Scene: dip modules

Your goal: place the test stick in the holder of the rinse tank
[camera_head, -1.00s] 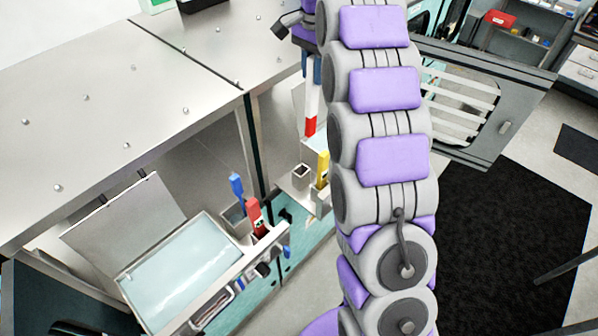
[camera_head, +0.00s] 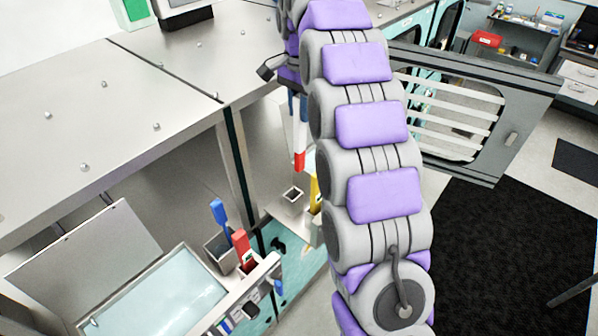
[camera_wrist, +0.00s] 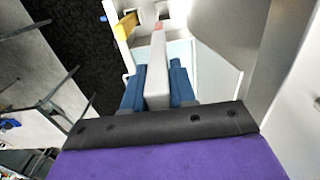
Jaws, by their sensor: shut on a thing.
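My gripper (camera_head: 297,108) has blue fingers shut on the test stick (camera_head: 300,140), a white stick with a red lower end. The stick hangs roughly upright, its tip above a small square holder (camera_head: 292,194) at the farther tank. That holder looks empty, and the tip is apart from it. In the wrist view the fingers (camera_wrist: 157,82) clasp the white stick (camera_wrist: 157,72), whose pinkish-red end points away. A yellow stick (camera_head: 314,190) stands beside the empty holder, partly behind my arm. It also shows in the wrist view (camera_wrist: 125,26). My arm hides much of the farther tank.
A nearer tank (camera_head: 160,300) with clear liquid has its lid (camera_head: 85,255) raised. Blue (camera_head: 219,212) and red (camera_head: 240,246) sticks stand in holders at its edge. A metal post (camera_head: 236,155) and countertop (camera_head: 110,110) lie left of my gripper. An open slatted door (camera_head: 450,115) is at right.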

